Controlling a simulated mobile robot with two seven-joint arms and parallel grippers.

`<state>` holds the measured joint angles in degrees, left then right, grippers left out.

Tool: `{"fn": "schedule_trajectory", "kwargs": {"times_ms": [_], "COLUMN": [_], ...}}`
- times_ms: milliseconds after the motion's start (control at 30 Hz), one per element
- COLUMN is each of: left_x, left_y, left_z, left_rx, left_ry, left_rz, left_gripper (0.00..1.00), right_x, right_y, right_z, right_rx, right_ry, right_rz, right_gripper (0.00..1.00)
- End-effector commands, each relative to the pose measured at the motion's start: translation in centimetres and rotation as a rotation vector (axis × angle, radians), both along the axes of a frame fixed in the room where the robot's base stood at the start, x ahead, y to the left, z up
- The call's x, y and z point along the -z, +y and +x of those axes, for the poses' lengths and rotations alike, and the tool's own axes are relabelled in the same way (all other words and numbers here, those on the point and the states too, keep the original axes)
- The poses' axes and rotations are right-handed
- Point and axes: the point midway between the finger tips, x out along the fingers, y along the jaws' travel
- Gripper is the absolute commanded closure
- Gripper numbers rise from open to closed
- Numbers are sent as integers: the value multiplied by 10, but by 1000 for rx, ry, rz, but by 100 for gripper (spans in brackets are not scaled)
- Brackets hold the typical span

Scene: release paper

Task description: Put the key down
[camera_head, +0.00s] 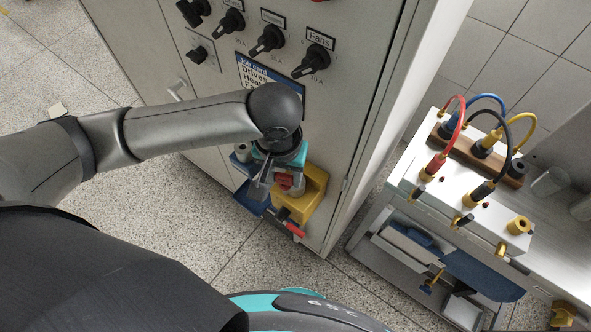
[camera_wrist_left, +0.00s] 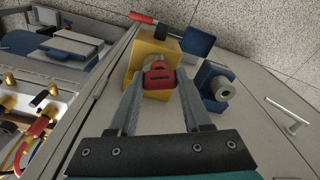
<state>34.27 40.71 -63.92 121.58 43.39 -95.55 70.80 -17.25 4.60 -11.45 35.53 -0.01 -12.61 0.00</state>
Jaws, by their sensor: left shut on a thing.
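The red key (camera_wrist_left: 158,76) is between the two finger tips of my left gripper (camera_wrist_left: 160,82) in the left wrist view. The gripper is shut on it. In the head view the key (camera_head: 287,181) shows just in front of a yellow block (camera_head: 312,192) on the cabinet's front, beside my left gripper (camera_head: 276,184). The yellow block (camera_wrist_left: 150,52) lies directly behind the key in the wrist view. I cannot tell whether the key's shaft sits in the block. My right gripper is not in view.
A blue block with a grey cylinder (camera_wrist_left: 220,88) is beside the yellow one. A red-handled part (camera_head: 294,229) sticks out below. The grey cabinet (camera_head: 340,130) has black knobs and a job card (camera_head: 262,76). A bench (camera_head: 428,178) with coloured cables stands right.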

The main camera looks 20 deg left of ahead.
Motion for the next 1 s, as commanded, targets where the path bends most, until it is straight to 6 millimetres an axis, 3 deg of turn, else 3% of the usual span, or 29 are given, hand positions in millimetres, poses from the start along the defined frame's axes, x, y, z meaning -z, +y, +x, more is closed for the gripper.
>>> {"fn": "schedule_trajectory", "kwargs": {"times_ms": [100, 233, 367, 600, 967, 1000], "left_x": [0, 0, 4, 35, 37, 37], "left_y": [-8, -12, -12, -12, -12, -12], "left_z": [21, 32, 34, 33, 33, 34], "left_rx": [0, 1, 1, 2, 1, 1], "left_ry": [-2, -1, 2, 1, 0, -1], "left_rz": [-1, -1, 0, 1, 0, 0], "left_gripper": [100, 100, 100, 100, 100, 48], "right_x": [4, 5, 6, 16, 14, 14], "right_y": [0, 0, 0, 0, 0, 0], "right_z": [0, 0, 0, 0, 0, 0], "right_rx": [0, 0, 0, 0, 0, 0], "right_ry": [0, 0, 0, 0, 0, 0], "right_rz": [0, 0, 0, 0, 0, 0], "right_gripper": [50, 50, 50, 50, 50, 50]}}
